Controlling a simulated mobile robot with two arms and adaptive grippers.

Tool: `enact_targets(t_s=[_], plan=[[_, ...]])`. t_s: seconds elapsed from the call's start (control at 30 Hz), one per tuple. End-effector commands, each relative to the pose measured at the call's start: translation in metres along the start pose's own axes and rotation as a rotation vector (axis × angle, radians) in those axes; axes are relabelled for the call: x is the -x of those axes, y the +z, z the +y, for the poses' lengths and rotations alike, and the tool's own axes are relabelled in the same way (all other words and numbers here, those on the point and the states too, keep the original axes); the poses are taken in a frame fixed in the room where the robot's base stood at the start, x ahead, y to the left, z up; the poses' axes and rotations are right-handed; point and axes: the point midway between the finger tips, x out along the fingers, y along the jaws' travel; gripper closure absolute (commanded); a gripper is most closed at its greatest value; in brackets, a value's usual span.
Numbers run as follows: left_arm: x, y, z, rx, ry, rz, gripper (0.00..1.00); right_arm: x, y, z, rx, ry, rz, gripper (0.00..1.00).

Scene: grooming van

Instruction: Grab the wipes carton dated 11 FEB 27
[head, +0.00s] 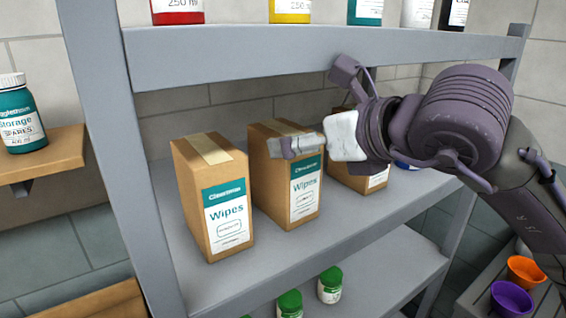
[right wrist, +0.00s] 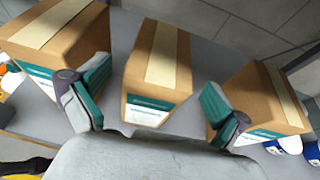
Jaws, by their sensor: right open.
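Three brown wipes cartons with teal-and-white labels stand in a row on the middle shelf: a left carton (head: 212,200), a middle carton (head: 272,185) and a right carton (head: 357,180), partly hidden by my right gripper. The date prints are too small to read, so I cannot tell which is dated 11 FEB 27. My right gripper (head: 305,146) is in front of the middle carton's upper part. In the right wrist view its open fingers (right wrist: 153,103) are spread either side of the middle carton (right wrist: 155,75), with nothing held. My left gripper is not in view.
The left carton (right wrist: 60,35) and right carton (right wrist: 262,98) flank the fingers closely in the right wrist view. An upper shelf (head: 320,50) with bottles overhangs the cartons. Green-capped jars (head: 330,285) stand below. A grey post (head: 105,150) rises at left.

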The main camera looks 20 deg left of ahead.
Motion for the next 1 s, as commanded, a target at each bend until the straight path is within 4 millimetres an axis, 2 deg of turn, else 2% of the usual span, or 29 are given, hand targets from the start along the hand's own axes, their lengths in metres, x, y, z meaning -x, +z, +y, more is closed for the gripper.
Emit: enact_targets(t_s=[0.13,0.33,0.47,0.73,0.77,1.0], plan=[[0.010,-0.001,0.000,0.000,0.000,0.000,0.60,-0.013,0.007,0.001,0.000,0.002,0.003,0.00],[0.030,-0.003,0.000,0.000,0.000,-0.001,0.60,-0.044,0.021,0.001,-0.001,0.002,0.004,0.00],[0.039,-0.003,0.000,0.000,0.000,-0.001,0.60,-0.051,0.018,0.001,0.000,0.002,0.003,0.00],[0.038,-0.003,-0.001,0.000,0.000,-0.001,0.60,-0.054,0.016,0.001,0.001,0.002,0.001,0.00],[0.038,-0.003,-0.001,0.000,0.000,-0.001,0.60,-0.054,0.016,0.001,0.001,0.002,0.001,0.02],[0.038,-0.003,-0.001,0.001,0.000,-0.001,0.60,-0.054,0.016,0.001,0.001,0.002,0.001,0.42]])
